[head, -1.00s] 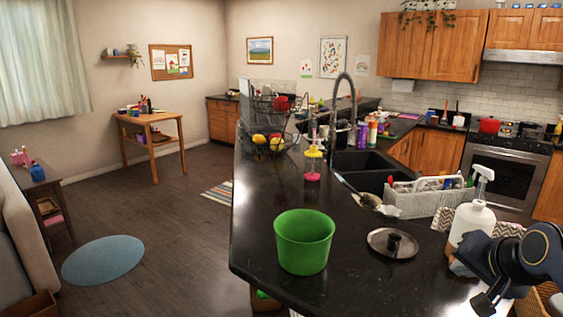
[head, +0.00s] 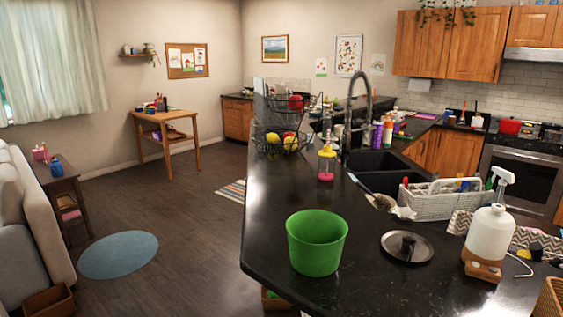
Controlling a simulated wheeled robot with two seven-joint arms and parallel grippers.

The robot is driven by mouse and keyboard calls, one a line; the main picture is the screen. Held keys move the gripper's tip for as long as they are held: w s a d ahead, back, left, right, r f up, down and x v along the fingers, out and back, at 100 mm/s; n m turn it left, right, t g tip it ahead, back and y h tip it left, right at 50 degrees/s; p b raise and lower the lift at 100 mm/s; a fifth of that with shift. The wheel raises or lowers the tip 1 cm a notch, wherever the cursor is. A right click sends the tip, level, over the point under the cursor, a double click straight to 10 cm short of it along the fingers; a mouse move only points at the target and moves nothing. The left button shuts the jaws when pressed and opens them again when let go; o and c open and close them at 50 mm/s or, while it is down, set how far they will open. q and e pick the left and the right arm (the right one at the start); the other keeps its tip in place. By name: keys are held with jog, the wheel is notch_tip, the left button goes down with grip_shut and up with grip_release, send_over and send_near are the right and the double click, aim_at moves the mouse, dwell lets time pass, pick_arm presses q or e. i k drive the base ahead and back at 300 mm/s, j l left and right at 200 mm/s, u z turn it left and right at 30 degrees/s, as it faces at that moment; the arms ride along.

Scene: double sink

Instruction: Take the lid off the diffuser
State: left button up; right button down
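What looks like the diffuser (head: 489,236) stands upright on the black counter at the right. It has a white rounded body on a tan, wood-like base (head: 482,267) with light spots. A thin white cord-like curve lies just right of it. A white spray head (head: 503,181) rises directly above or behind the body; I cannot tell whether it belongs to it. The white top is in place on the base. Neither of my grippers is in the head view.
A green pot (head: 316,243) stands near the counter's front edge. A dark round lid with a knob (head: 406,247) lies left of the white body. Behind are a grey caddy (head: 440,203), a brush (head: 381,200) and the sink (head: 377,162). A wicker basket (head: 551,298) is at the lower right.

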aim_at(494, 221)
jog(key=z, duration=1.35)
